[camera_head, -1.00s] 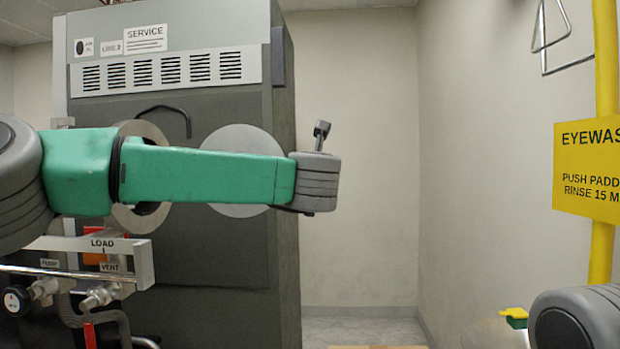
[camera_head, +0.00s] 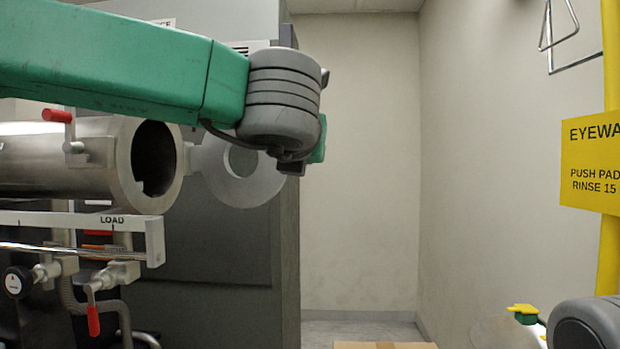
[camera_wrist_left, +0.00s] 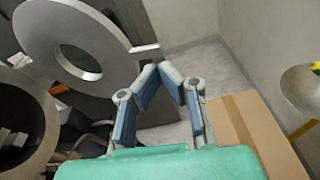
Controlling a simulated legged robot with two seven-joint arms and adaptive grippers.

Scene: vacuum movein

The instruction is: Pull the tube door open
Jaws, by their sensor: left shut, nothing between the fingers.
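The steel tube (camera_head: 70,165) lies level at the left in the head view, its dark round mouth facing right. Its door is a flat steel disc (camera_head: 265,185) with a round hole, standing out to the right of the mouth, away from the opening. In the left wrist view the disc (camera_wrist_left: 110,48) is at upper left, with the tube mouth (camera_wrist_left: 45,125) below it. My left gripper (camera_wrist_left: 163,68) is shut and empty, right of the disc, with a narrow gap between it and the disc's edge in the picture. In the head view my wrist mostly hides its fingers. My right gripper is not in view.
A rail marked LOAD (camera_head: 85,222) and valves with red handles (camera_head: 93,318) sit below the tube. A dark grey cabinet (camera_head: 225,290) stands behind. A cardboard box (camera_wrist_left: 255,125) is on the floor. A yellow eyewash post (camera_head: 607,250) stands at right. Floor beyond the cabinet looks clear.

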